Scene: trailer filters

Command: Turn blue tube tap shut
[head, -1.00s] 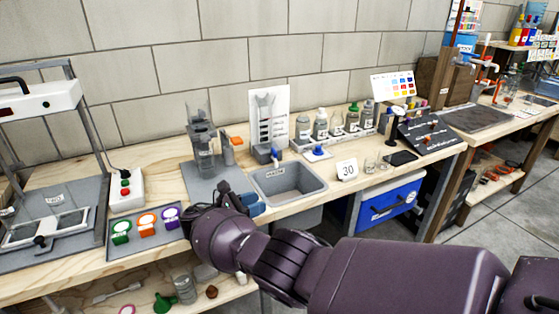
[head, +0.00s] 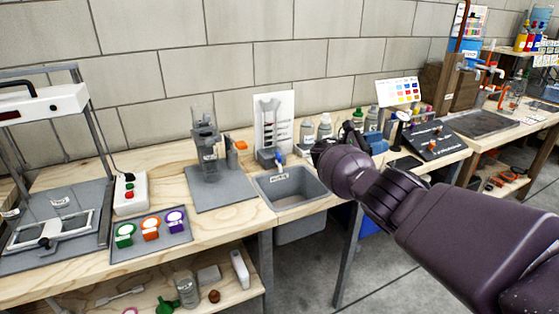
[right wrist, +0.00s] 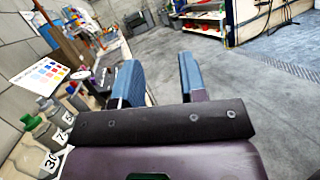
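A clear tube apparatus (head: 268,122) stands against a white scale board behind the sink in the head view. A small blue tap (head: 279,157) is at its foot, just above the sink's back edge. I cannot make out which way its handle is turned. My right gripper (head: 374,143) is to the right of the sink, over the bench and well apart from the tap. The right wrist view shows its two blue fingers (right wrist: 160,82) spread, with nothing between them. My left gripper is not in view.
The grey sink (head: 290,186) is set into the bench's front edge. A grey stand (head: 205,150) is left of it. Bottles (head: 324,128) stand behind my right gripper, partly hidden.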

